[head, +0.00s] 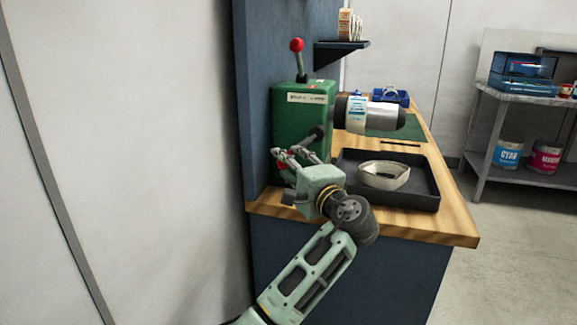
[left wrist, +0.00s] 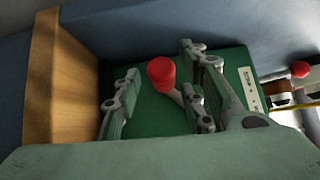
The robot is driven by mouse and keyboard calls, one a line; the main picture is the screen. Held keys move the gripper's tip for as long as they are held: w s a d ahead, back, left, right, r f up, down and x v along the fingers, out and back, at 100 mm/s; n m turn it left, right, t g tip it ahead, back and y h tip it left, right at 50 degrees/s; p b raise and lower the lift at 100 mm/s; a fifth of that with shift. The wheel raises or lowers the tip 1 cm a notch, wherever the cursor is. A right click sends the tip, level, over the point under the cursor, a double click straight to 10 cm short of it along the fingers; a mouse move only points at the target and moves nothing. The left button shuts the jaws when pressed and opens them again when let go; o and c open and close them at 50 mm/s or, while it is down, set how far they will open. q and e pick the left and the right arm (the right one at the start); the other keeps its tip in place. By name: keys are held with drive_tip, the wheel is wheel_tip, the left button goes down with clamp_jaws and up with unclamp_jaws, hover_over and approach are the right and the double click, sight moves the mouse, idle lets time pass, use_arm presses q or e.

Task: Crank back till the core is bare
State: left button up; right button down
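The green rewinder (head: 301,118) stands on the wooden bench against a blue panel. A grey cylinder (head: 384,115) with a printed label patch and dark ends juts from its right side. The red crank knob (left wrist: 161,73) on its grey arm (left wrist: 190,103) shows in the left wrist view in front of the green housing. My left gripper (left wrist: 165,100) is open, its fingers on either side of the crank, with no visible grip. In the head view, my left gripper (head: 288,160) is beside the housing's lower front. My right gripper is in neither view.
A black tray (head: 429,196) on the bench holds a pale coiled strip (head: 384,175). A red-topped lever (head: 297,46) rises from the rewinder. The floor at right is clear.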

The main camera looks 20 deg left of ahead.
use_arm(q)
drive_tip(key=shift+w+a, duration=0.15)
drive_tip(key=shift+w, duration=0.05)
drive_tip(key=shift+c, duration=0.2)
clamp_jaws()
drive_tip(key=shift+f, duration=0.1)
